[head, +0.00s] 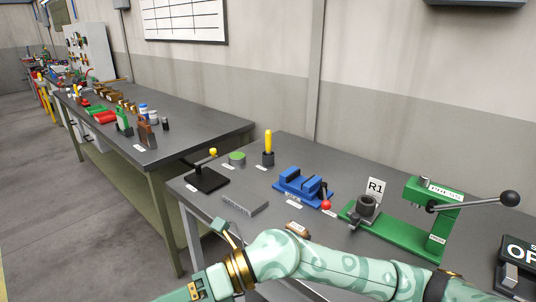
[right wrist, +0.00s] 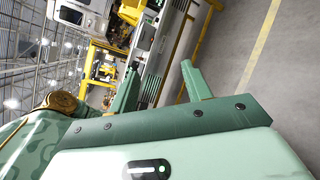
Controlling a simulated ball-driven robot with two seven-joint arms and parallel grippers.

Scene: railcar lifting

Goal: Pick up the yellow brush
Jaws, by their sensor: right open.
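A yellow upright piece (head: 268,140), which looks like the yellow brush, stands in a small dark round holder (head: 268,159) toward the back of the near bench. Its lower end is hidden in the holder. My right gripper (right wrist: 158,88) is open in the right wrist view, with its two green fingers apart and nothing between them. It points away from the bench top, toward the hall floor and yellow equipment. In the head view my right arm crosses the lower edge, in front of the bench and well short of the brush. My left gripper is not in view.
The near bench (head: 243,180) also bears a black stand (head: 207,180), a green disc (head: 237,158), a grey block (head: 244,204), a blue vise (head: 298,186) and a green lever press (head: 412,221). A wall stands behind. A second cluttered bench (head: 205,125) is at left.

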